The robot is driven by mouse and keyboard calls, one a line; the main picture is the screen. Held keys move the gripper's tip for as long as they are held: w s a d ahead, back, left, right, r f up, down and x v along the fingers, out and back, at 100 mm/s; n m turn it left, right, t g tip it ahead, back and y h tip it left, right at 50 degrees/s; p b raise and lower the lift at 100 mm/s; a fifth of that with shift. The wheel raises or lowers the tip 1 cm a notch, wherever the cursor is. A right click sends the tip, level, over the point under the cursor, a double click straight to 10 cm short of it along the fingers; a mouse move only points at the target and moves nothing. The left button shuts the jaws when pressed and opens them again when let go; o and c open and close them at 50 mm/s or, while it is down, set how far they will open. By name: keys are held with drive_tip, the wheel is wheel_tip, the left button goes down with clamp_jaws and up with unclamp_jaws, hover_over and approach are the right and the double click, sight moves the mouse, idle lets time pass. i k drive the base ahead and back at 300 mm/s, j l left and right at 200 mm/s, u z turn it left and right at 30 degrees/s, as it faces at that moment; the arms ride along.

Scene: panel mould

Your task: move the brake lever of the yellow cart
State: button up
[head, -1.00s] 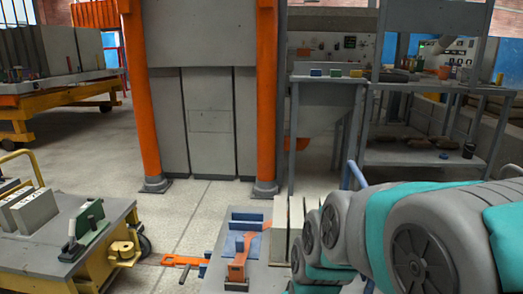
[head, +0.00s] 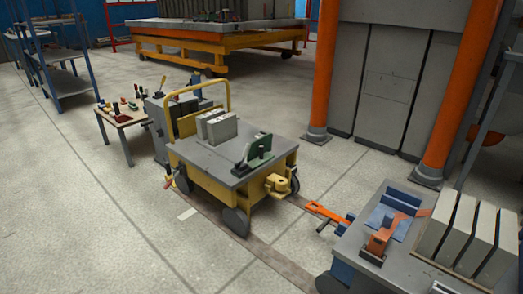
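The yellow cart (head: 210,180) stands in the middle of the head view, with a grey top, a yellow push handle (head: 197,84) at its far left end and dark wheels. A small lever-like part with a red end (head: 168,182) sticks out low on the cart's left side; it may be the brake lever, but it is too small to tell its position. Light grey blocks (head: 217,126) and a green clamp-like part (head: 259,149) sit on the cart top. My gripper is not in view.
A grey bench or cart (head: 352,257) with pale slabs and an orange tool stands at the lower right. An orange bar (head: 328,212) lies between it and the yellow cart. A small wooden table (head: 122,117) stands behind left. The floor at the front left is clear.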

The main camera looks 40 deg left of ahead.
sight(171, 181)
drive_tip(key=u, duration=2.1)
drive_tip(key=i+j+z, duration=0.25)
drive_tip(key=i+j, duration=0.45)
drive_tip(key=i, duration=0.35)
drive_tip(key=i+j+z, duration=0.3)
drive_tip(key=i+j, duration=0.55)
drive_tip(key=i, duration=0.15)
